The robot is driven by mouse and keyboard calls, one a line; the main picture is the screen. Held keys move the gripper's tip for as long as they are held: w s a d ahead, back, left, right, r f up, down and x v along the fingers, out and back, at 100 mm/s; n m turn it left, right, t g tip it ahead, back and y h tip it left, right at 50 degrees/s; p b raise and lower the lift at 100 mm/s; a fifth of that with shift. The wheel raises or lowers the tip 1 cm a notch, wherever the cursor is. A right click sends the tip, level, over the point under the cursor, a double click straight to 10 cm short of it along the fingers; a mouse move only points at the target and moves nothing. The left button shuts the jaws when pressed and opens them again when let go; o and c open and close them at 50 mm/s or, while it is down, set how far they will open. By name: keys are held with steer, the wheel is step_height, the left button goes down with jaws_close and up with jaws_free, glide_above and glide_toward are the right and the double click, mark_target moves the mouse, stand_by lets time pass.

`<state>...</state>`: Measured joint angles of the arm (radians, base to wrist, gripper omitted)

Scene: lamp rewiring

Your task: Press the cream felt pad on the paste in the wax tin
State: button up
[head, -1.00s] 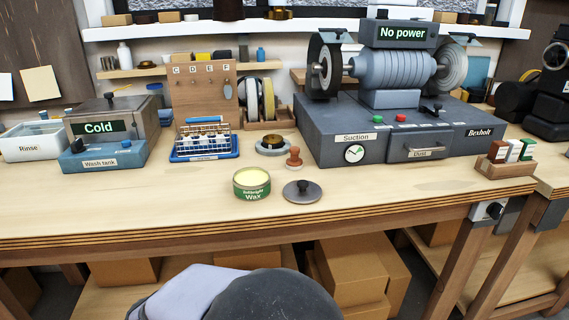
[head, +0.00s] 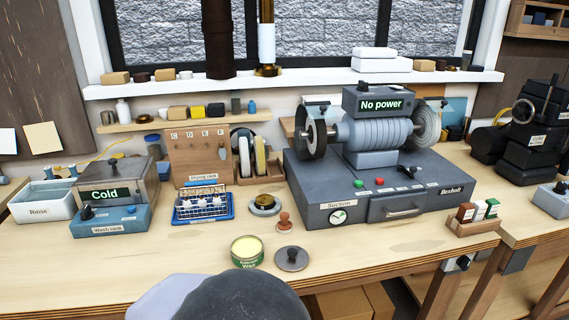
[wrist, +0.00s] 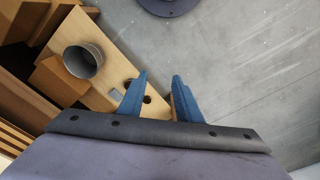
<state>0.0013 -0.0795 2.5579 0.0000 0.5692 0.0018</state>
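The open wax tin (head: 247,254) stands on the bench near the front edge, green with pale yellow paste inside. Its grey lid (head: 291,258) with a black knob lies to its right. A small brown knobbed tool (head: 284,222) stands behind them; its underside is hidden. A round grey dish (head: 264,205) sits behind that, with a pale piece in it. I cannot tell which piece is the cream felt pad. My gripper (wrist: 160,76) shows in the wrist view with two blue fingers apart and nothing between them. It points toward the floor, away from the tin.
A grinder base (head: 350,205) marked "No power" fills the back right. The wash tank (head: 110,218), rinse tray (head: 40,208) and blue drying rack (head: 203,212) stand at left. The wrist view shows a metal bucket (wrist: 83,61) and grey floor.

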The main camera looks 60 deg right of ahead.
steer(key=w+d+r+m+t+p, duration=0.1)
steer(key=w+r+p, duration=0.1)
steer(key=r+p, duration=0.65)
steer(key=w+d+r+m+p, duration=0.1)
steer(key=w+r+p, duration=0.2)
steer(key=r+p, duration=0.6)
steer(key=w+d+r+m+p, duration=0.4)
steer(key=w+d+r+p, duration=0.2)
steer(key=r, duration=0.2)
steer(key=w+d+m+g, duration=0.1)
steer(key=w+d+m, duration=0.1)
steer(key=d+m, duration=0.5)
steer(key=w+d+m, duration=0.2)
steer(key=d, duration=0.9)
steer(key=s+d+f+m, duration=0.1)
steer(key=s+d+m, duration=0.2)
steer(key=d, duration=0.4)
steer(key=s+d+f+m, duration=0.1)
steer(key=s+d+m, duration=0.2)
steer(key=d, duration=0.4)
steer(key=s+d+f+m+g, duration=0.1)
steer(key=s+d+m, duration=0.3)
steer(key=d+m, duration=0.1)
steer(key=shift+d+m, duration=0.3)
steer(key=shift+d, duration=0.6)
steer(key=shift+s+d, duration=0.3)
steer(key=shift+d, duration=0.05)
steer(key=shift+f, duration=0.1)
steer(key=shift+f, duration=0.1)
